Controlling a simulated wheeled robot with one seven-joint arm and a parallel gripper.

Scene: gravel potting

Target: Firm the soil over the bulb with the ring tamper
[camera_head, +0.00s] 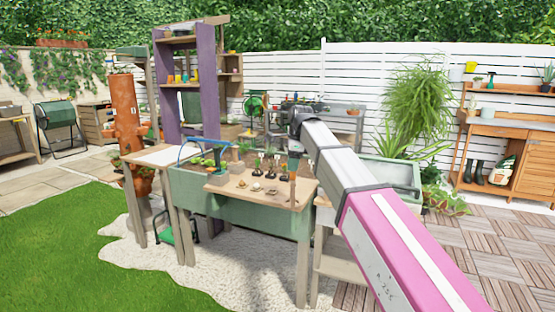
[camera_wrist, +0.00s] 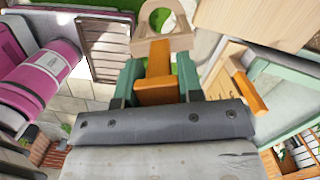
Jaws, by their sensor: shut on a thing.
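My gripper (camera_wrist: 158,74) is shut on the orange handle of the ring tamper (camera_wrist: 165,43). The tamper's pale wooden ring end points away from the jaws, at the top of the wrist view. In the head view my gripper (camera_head: 295,152) is over the right part of the potting bench (camera_head: 285,222), and the tamper (camera_head: 293,188) hangs below it near the bench's right edge. Small pale round items (camera_head: 256,186) lie on the bench top to the left. I cannot tell which spot holds the bulb or see the soil over it clearly.
Several small pots with dark-handled tools (camera_head: 258,167) stand along the back of the bench. Grey pots and a tray of plants (camera_head: 205,168) are at its left. A green-framed glass box (camera_head: 390,172) stands behind my arm. A tall purple shelf (camera_head: 197,90) is behind the bench.

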